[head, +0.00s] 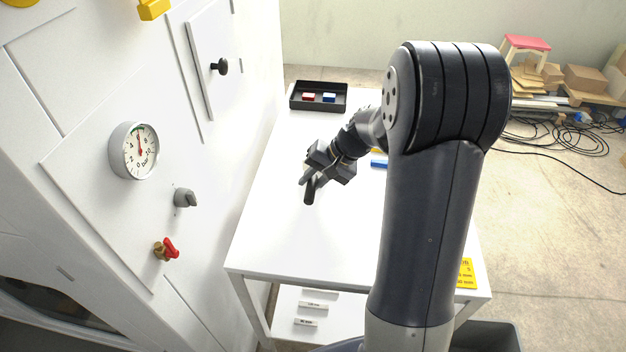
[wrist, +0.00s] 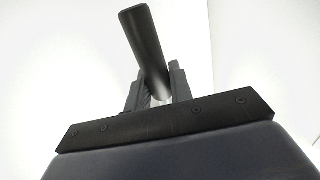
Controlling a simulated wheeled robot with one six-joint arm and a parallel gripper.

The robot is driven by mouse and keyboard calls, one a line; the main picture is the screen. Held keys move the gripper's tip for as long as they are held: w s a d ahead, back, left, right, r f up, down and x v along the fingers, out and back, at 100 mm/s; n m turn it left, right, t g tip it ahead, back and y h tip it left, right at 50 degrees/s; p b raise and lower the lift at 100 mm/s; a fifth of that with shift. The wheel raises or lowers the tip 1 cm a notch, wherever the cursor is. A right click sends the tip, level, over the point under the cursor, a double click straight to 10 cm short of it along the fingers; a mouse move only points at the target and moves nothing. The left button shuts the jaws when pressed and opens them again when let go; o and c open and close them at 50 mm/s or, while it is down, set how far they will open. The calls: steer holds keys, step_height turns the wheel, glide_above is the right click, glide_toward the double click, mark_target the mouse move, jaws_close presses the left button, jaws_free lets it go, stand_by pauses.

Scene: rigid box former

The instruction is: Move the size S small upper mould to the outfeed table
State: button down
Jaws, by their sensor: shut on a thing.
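My gripper (head: 310,180) is over the white table (head: 262,235), its fingers pointing down and left. It is shut on a dark, rounded bar-like piece (head: 309,194). In the wrist view the dark piece (wrist: 147,45) stands out, tilted, from between the two fingers (wrist: 158,80). I cannot tell from its look whether this is the size S small upper mould, as no size mark shows. Whether its lower end touches the table is unclear. No labelled outfeed table can be made out.
A white machine with a pressure gauge (head: 134,150), a grey knob (head: 185,197) and a red valve (head: 167,248) stands at left. A black tray (head: 318,108) with red and blue pieces sits at the table's far end. A blue item (head: 379,163) is partly behind my arm. The near tabletop is clear.

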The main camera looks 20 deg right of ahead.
steer(key=shift+f, duration=0.35)
steer(key=c, duration=1.3)
jaws_free()
steer(key=shift+o, duration=0.2)
steer(key=b+v, duration=0.1)
steer(key=v, duration=1.1)
